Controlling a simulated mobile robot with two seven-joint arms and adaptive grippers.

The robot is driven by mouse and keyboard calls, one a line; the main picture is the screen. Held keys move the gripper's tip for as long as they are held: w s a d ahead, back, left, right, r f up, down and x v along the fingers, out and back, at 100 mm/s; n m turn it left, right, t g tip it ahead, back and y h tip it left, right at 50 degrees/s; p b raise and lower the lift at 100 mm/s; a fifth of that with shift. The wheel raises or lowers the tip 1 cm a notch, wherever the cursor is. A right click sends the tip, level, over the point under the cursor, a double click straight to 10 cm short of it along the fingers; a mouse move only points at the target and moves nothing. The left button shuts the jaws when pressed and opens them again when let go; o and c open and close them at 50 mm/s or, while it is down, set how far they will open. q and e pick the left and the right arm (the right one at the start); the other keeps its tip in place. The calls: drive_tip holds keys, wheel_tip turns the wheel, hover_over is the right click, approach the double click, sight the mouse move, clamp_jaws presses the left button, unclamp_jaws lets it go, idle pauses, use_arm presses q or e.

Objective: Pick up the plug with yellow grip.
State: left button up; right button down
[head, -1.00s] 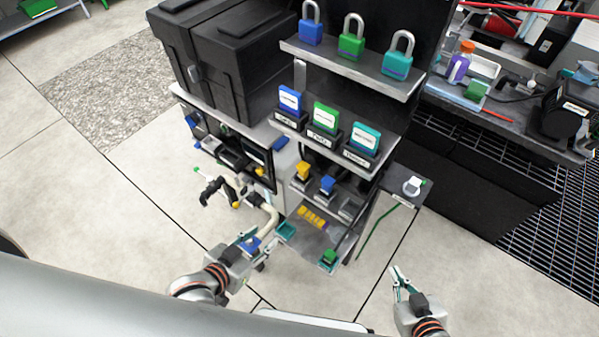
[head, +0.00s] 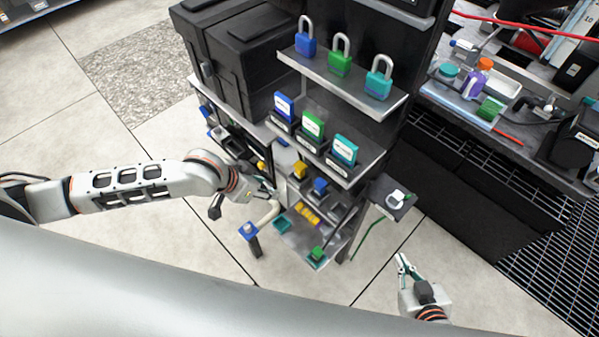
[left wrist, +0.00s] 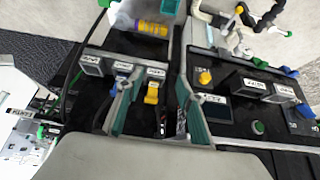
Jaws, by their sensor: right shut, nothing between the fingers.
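The plug with yellow grip (head: 300,170) stands in a socket row on the shelf unit, beside a blue-grip plug (head: 320,187). In the left wrist view, the yellow-grip plug (left wrist: 152,92) appears between the two teal fingers, with the blue-grip plug (left wrist: 123,79) near the left finger. My left gripper (left wrist: 159,84) is open and empty. In the head view my left gripper (head: 268,189) is just left of the socket row. Whether its fingers reach the plug's depth is unclear. My right gripper (head: 403,264) is shut and empty, low over the floor at right.
A control panel with a yellow knob (left wrist: 205,77) adjoins the sockets. Below are a lower tray (head: 297,241) and a pale pipe (head: 266,214). Blue, green and teal padlocks (head: 340,55) stand on the upper shelf. Open floor lies in front.

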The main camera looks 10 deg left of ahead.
sight(298, 167)
use_arm(q)
drive_tip(key=w+d, duration=0.2)
drive_tip(key=w, duration=0.1)
drive_tip(key=w+d, duration=0.4)
drive_tip(key=w, duration=0.1)
drive_tip(key=shift+w+b, duration=0.3)
drive_tip(key=shift+w, duration=0.05)
drive_tip(key=shift+x, duration=1.1)
drive_tip(key=shift+w+d+f+b, duration=0.3)
drive_tip(key=shift+w+f+b, duration=0.05)
drive_tip(key=shift+w, duration=0.05)
clamp_jaws()
